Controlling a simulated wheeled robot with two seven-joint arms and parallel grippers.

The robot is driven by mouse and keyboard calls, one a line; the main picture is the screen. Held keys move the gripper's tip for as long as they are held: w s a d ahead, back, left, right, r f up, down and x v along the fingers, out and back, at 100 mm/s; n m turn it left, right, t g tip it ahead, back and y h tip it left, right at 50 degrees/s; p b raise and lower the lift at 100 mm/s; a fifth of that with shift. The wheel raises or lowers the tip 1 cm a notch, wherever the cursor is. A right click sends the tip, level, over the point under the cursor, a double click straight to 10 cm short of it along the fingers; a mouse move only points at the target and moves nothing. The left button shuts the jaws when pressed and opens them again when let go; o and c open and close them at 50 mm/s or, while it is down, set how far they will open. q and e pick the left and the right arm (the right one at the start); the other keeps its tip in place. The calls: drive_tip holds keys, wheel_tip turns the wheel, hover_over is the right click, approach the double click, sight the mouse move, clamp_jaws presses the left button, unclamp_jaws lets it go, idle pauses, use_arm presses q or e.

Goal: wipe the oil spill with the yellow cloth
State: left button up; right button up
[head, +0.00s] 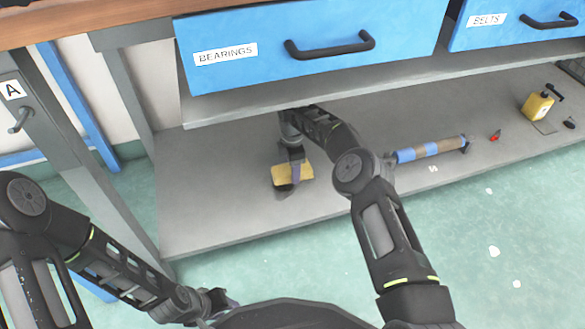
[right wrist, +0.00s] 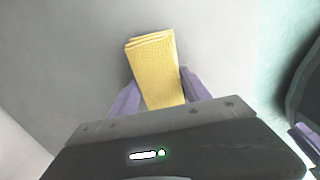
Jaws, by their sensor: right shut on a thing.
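The yellow cloth (head: 305,172) is on or just above the grey lower shelf (head: 215,215), under the drawers. My right gripper (head: 291,165) reaches down to the cloth and is shut on it. In the right wrist view the folded cloth (right wrist: 152,65) sticks out between the two purple fingers. A small dark patch (head: 284,188) shows at the cloth's near edge in the head view. I cannot tell whether it is oil or shadow. My left gripper (head: 222,301) is low at the bottom of the head view, partly hidden, away from the shelf.
Blue drawers labelled BEARINGS (head: 330,45) and BELTS (head: 520,22) hang above the shelf. A blue-and-brown roller (head: 430,149), a small red item (head: 495,135) and a yellow oil can (head: 537,106) stand to the right. The shelf's front left is clear.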

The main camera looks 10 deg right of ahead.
sight(281, 170)
drive_tip(key=shift+f, duration=1.1)
drive_tip(key=shift+s+a+r, duration=0.1)
drive_tip(key=shift+a+r, duration=0.05)
drive_tip(key=shift+a, duration=1.7)
drive_tip(key=shift+s+a, duration=0.15)
drive_tip(key=shift+a, duration=1.75)
drive_tip(key=shift+f, duration=0.2)
